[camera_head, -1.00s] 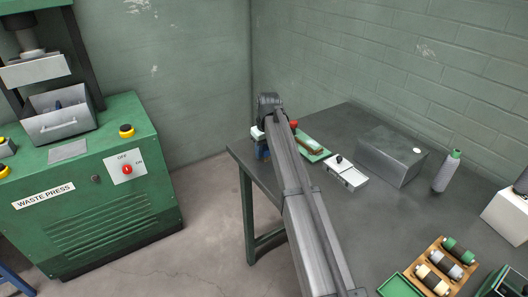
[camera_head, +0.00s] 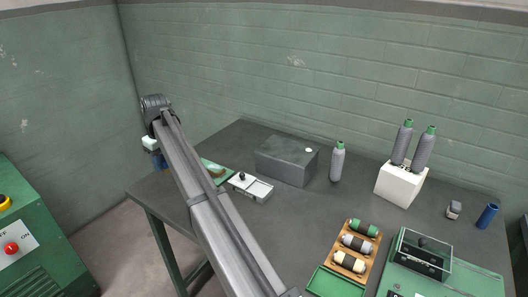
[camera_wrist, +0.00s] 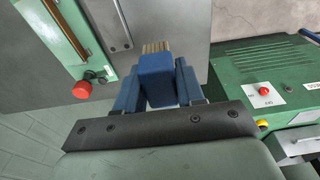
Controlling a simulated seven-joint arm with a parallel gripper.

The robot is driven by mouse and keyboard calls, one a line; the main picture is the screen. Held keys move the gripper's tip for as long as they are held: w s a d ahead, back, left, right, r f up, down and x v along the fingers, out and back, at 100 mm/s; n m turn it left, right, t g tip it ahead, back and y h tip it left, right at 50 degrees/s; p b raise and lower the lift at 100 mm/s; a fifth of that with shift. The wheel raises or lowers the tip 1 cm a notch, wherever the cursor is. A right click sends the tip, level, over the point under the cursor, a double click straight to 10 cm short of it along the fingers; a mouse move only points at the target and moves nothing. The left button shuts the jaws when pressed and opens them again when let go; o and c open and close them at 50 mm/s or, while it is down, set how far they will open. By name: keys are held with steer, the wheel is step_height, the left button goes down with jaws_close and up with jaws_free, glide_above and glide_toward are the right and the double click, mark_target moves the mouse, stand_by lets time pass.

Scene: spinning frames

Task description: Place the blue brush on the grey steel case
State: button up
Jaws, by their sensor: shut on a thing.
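The grey steel case (camera_head: 283,166) is a closed box near the back of the dark table, with a small white spot on its lid. My gripper (camera_head: 157,160) is at the table's left end, well left of the case and partly hidden behind my arm. In the wrist view, my gripper (camera_wrist: 158,88) is shut on the blue brush (camera_wrist: 156,80). The brush's blue body is between the two blue fingers, and tan bristles show beyond it. In the head view, the brush cannot be told apart from the fingers.
A green board (camera_head: 217,173) lies left of the device. A white bobbin block (camera_head: 400,186) and wooden spool tray (camera_head: 352,250) stand further right. A red knob (camera_wrist: 82,90) shows in the wrist view.

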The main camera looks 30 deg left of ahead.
steer(key=w+d+r+m, duration=0.2)
steer(key=w+d, duration=0.4)
steer(key=w, duration=0.6)
step_height(320, 180, up, 8)
steer(key=f+m, duration=0.1)
steer(key=m, duration=0.1)
glide_above(287, 149)
steer(key=shift+t, duration=0.3)
steer(key=shift+d+f, duration=0.15)
steer(key=shift+f, duration=4.25)
steer(key=o, duration=1)
steer(key=shift+f, duration=0.1)
